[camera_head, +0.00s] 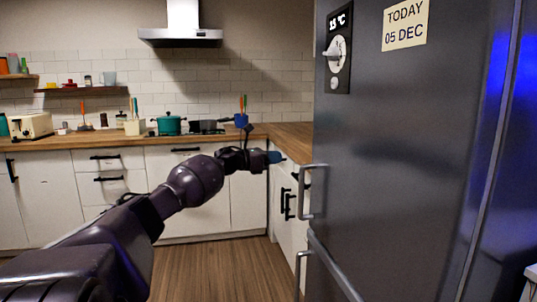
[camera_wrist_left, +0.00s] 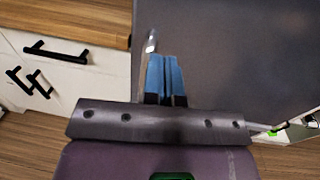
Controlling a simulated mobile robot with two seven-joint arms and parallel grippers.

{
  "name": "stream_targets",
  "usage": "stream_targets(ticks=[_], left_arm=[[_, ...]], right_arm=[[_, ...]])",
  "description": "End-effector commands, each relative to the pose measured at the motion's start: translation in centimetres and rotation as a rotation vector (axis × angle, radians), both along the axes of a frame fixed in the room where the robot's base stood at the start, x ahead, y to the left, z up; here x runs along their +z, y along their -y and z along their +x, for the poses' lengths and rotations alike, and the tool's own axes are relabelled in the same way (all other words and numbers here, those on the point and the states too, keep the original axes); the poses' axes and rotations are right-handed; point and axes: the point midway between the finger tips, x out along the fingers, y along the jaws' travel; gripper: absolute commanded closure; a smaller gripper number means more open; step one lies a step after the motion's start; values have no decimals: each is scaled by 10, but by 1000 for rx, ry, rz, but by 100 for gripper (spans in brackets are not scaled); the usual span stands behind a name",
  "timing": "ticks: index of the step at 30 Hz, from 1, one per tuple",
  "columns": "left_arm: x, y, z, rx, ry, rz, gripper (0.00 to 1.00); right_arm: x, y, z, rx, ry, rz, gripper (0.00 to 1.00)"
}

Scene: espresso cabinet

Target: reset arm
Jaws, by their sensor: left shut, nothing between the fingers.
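My left arm reaches from the lower left in the head view, and its gripper (camera_head: 275,157) is held out in front of the cabinets, left of the fridge. In the left wrist view the two blue fingers of the left gripper (camera_wrist_left: 165,75) lie side by side, shut with nothing between them. The grey fridge (camera_head: 410,150) fills the right of the head view, its doors closed. In the left wrist view the fridge surface (camera_wrist_left: 240,50) lies beyond the fingers, with a bit of a metal handle (camera_wrist_left: 151,40) near the fingertips. I cannot tell whether they touch. My right gripper is not in view.
The fridge's upper handle (camera_head: 305,192) sticks out just right of my gripper. A wooden counter (camera_head: 70,140) along the back wall holds a toaster (camera_head: 30,126), a teal pot (camera_head: 169,124) and a blue utensil cup (camera_head: 241,120). The wooden floor (camera_head: 215,270) is clear.

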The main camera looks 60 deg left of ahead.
Motion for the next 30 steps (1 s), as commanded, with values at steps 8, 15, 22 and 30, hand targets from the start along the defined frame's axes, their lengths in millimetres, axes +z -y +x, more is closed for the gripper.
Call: stream_targets(ticks=[8, 15, 22, 30], left_arm=[[-1, -3, -9, -1, -1, 1, 100], [-1, -3, -9, 0, -5, -21, 100], [11, -14, -3, 96, 14, -259, 100], [-3, 45, 26, 113, 47, -738, 100]], right_arm=[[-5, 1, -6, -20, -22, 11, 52], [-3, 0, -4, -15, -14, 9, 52], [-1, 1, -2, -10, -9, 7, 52], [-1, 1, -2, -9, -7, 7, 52]])
